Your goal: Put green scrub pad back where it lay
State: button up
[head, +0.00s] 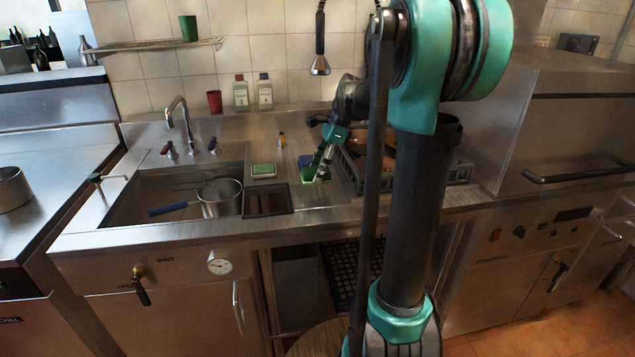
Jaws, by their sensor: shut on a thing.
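The green scrub pad (309,174) is at my gripper's tips, over the steel counter to the right of the small square opening. My gripper (320,175) points down and is shut on the pad. I cannot tell whether the pad touches the counter or hangs just above it. My arm comes in from the right, and the fingers hide part of the pad.
A pale block with a green top (263,170) lies left of the gripper, behind the square opening (268,201). A small blue item (305,160) lies just behind the pad. A grey rack (455,168) stands right. The sink holds a strainer (220,198).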

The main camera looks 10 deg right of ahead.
jog(key=shift+f, duration=2.2)
jog(key=o, duration=1.4)
jog(key=shift+f, duration=0.15)
jog(key=v, duration=1.2)
jog(key=shift+s, duration=0.1)
